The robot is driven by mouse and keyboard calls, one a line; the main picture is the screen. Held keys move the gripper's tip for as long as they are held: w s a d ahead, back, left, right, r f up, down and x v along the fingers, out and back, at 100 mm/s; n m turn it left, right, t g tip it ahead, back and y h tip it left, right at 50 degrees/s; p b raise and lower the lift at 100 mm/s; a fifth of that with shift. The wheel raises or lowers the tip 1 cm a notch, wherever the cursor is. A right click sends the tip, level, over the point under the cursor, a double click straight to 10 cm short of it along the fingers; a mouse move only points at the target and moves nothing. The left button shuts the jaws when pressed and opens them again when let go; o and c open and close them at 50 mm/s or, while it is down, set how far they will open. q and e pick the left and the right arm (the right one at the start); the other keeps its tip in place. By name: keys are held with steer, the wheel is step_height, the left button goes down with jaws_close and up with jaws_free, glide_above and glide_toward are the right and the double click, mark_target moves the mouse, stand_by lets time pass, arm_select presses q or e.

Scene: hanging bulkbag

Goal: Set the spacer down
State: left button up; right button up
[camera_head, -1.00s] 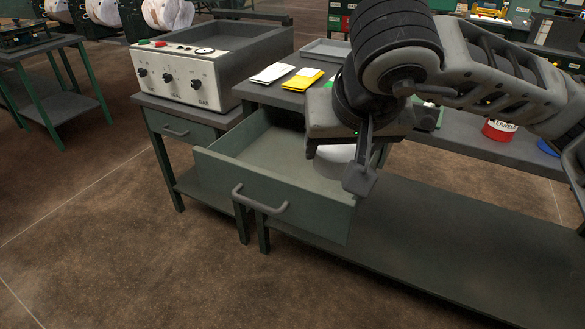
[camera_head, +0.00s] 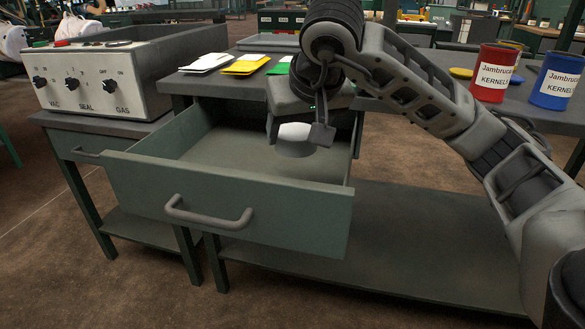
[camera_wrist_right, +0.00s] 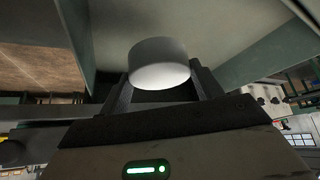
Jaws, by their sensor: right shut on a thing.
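The spacer, a short white cylinder (camera_head: 295,140), is between the fingers of my right gripper (camera_head: 298,132). They are at the open drawer (camera_head: 135,176), over its right rear part. In the wrist view the white cylinder (camera_wrist_right: 159,63) sits between the two dark fingers, with the drawer's pale interior around it. I cannot tell whether the spacer's bottom touches the drawer floor. The gripper and wrist hide the drawer's back right corner. My left gripper is in neither view.
The drawer hangs under a grey worktop (camera_head: 420,90) with white, yellow and green packets. A VAC/SEAL/GAS machine (camera_head: 85,84) stands at left. A red can (camera_head: 493,75) and a blue can (camera_head: 556,82) stand at right. The drawer's left floor is bare.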

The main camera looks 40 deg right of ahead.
mark_target(296, 143)
steer(key=x, duration=0.2)
steer(key=d+b+x, duration=0.1)
steer(key=x, duration=0.2)
steer(key=shift+w+f, duration=0.15)
steer(key=shift+w+d+f, duration=0.2)
steer(key=shift+w+f, duration=0.05)
steer(key=f+b, duration=0.1)
steer(key=f, duration=0.2)
steer(key=shift+w+d+f+b, duration=0.15)
steer(key=shift+w+f+b, duration=0.1)
steer(key=shift+b, duration=0.1)
steer(key=shift+f, duration=0.2)
steer(key=shift+r, duration=0.1)
steer(key=shift+f, duration=0.2)
steer(key=o, duration=1.2)
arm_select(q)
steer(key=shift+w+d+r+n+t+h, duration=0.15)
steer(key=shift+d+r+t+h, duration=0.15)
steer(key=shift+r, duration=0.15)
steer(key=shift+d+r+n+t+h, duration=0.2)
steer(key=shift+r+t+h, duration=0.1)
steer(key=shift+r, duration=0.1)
arm_select(e)
steer(key=shift+r, duration=0.1)
